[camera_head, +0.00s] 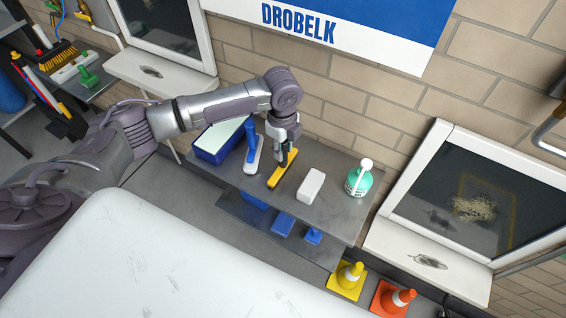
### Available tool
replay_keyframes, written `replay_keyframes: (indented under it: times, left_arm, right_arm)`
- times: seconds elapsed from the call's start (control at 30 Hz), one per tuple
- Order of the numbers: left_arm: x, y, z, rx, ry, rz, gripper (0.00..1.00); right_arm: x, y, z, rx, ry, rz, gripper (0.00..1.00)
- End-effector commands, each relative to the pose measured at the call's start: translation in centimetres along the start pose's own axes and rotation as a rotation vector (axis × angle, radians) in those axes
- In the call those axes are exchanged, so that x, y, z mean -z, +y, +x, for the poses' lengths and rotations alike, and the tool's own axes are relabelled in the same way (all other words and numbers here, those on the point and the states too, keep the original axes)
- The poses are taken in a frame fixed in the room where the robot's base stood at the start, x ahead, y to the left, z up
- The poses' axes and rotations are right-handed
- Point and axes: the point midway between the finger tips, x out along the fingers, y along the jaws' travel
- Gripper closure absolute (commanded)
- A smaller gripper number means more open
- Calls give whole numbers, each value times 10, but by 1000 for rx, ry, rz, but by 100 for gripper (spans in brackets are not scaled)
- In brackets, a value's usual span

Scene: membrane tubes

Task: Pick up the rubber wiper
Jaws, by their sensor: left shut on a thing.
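The rubber wiper (275,177), with a long yellow head, is at the middle of the grey metal shelf (335,208). My left gripper (287,150) comes down on it from above, with its fingers shut on the upper part of the wiper. The fingers hide part of the wiper, and I cannot tell whether it still touches the shelf. My right gripper is out of view.
A white block (311,186) and a green pump bottle (359,179) stand to the right. A yellow cone (349,277) and an orange cone (393,298) stand below.

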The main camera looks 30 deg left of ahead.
Motion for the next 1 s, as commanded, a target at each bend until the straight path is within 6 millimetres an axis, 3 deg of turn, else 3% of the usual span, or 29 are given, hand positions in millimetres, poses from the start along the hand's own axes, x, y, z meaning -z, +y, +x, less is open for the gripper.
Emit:
replay_keyframes:
  times: [0.47,0.73,1.0]
  left_arm:
    - [0,-1,-4,5,0,0,100]
    - [0,-3,-38,8,0,0,100]
    - [61,-9,-75,7,4,6,100]
  right_arm:
    - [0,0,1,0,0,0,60]
    - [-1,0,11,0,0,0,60]
    - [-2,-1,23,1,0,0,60]
